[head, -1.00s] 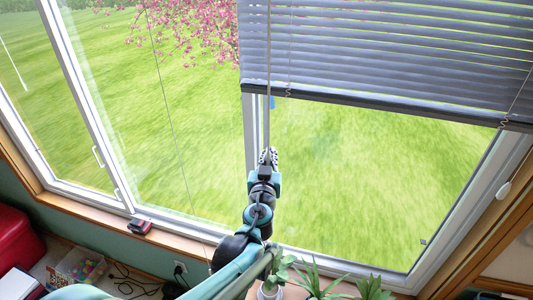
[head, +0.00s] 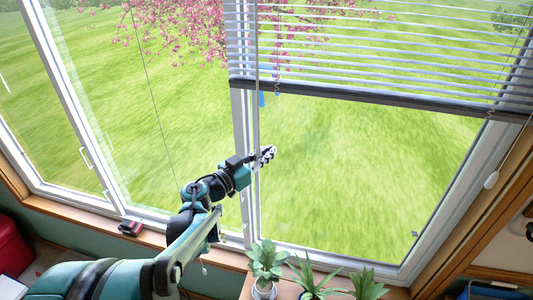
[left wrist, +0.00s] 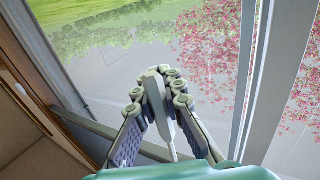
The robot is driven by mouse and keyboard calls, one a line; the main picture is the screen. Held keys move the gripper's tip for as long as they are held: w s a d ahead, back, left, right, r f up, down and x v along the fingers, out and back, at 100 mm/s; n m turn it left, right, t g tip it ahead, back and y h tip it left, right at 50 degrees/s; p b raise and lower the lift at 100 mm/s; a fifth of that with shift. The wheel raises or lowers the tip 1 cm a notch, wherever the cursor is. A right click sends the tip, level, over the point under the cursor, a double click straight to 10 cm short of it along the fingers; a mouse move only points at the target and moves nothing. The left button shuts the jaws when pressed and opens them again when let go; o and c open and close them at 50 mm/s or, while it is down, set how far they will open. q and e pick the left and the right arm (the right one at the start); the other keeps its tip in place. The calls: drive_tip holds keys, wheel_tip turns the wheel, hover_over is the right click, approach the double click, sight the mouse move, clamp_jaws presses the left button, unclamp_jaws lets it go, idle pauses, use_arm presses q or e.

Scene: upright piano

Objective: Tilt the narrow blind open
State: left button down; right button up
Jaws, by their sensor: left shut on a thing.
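The blind (head: 380,98) hangs at the upper right of the head view, over the top of the right window. Its slats are tilted open, with grass and pink blossom showing between them. A thin grey tilt wand (head: 256,110) hangs down near its left end. My left gripper (head: 264,156) is shut on the wand below the blind's bottom rail. In the left wrist view, the fingers (left wrist: 158,82) meet around a grey rod end (left wrist: 163,110). My right gripper is out of view.
Potted plants (head: 267,262) stand on a surface below the window, right of my left arm. A small red and black object (head: 131,228) lies on the sill at left. A pull cord with a white knob (head: 491,180) hangs at the right.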

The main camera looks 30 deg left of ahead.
use_arm(q)
drive_tip(key=shift+h, duration=0.3)
drive_tip(key=c, duration=1.7)
unclamp_jaws()
drive_tip(key=shift+c, duration=0.2)
drive_tip(key=v, duration=1.2)
drive_tip(key=shift+w+r, duration=0.1)
drive_tip(key=shift+r, duration=0.1)
